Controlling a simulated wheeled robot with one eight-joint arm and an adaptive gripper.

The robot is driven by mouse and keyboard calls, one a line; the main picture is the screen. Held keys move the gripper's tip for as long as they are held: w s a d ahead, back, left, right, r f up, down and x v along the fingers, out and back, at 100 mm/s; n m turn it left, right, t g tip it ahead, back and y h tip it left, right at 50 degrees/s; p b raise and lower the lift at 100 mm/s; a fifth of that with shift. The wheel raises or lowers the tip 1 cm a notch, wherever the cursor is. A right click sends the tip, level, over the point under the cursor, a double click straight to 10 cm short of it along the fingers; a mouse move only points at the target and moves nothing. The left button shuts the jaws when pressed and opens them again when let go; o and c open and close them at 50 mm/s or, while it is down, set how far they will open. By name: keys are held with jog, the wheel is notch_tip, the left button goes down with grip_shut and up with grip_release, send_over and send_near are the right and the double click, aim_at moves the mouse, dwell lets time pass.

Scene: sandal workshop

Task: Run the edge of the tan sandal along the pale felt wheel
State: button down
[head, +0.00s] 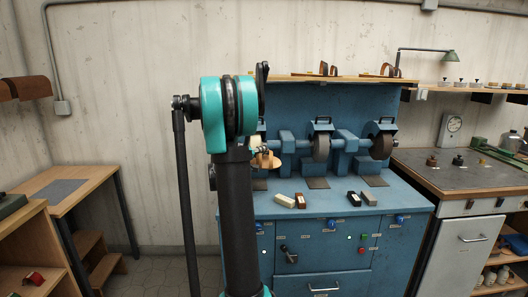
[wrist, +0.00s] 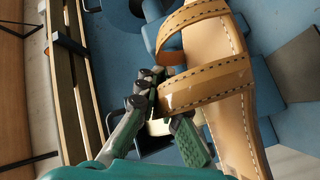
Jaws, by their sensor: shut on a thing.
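The tan sandal (wrist: 223,50), with two stitched straps, fills the right half of the wrist view. My gripper (wrist: 172,118) is shut on its strap side, one finger on each side of the edge. In the head view the sandal (head: 264,161) shows small, just right of my arm, at the left end of the blue grinding bench. A pale wheel (head: 255,142), seemingly the felt one, is mostly hidden behind my arm and lies close to the sandal. I cannot tell whether they touch. My gripper is hidden in the head view.
A grey wheel (head: 321,148) and a dark wheel (head: 382,146) stand further right on the blue bench (head: 330,208). Several small blocks, including a pale one (head: 284,200), lie at its front. A wooden table (head: 85,190) stands left; a cabinet (head: 460,175) stands right.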

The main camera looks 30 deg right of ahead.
jog(key=shift+f, duration=0.15)
dwell(0.3)
jog(key=shift+w+f+n+t+y, duration=0.1)
jog(key=shift+n+t+y, duration=0.2)
jog(key=shift+n+y, duration=0.4)
jog(key=shift+w+d, duration=0.2)
dwell(0.6)
jog(key=shift+w+a, duration=0.25)
jog(key=shift+a, duration=0.2)
dwell(0.7)
jog(key=shift+w+a, duration=0.2)
jog(key=shift+a, duration=0.1)
jog(key=shift+w+a+r, duration=0.2)
jog(key=shift+w+a, duration=0.2)
jog(key=shift+a, duration=0.4)
dwell(0.5)
jog(key=shift+w+a+r, duration=0.1)
jog(key=shift+w+a, duration=0.7)
jog(key=shift+a, duration=0.2)
dwell(2.2)
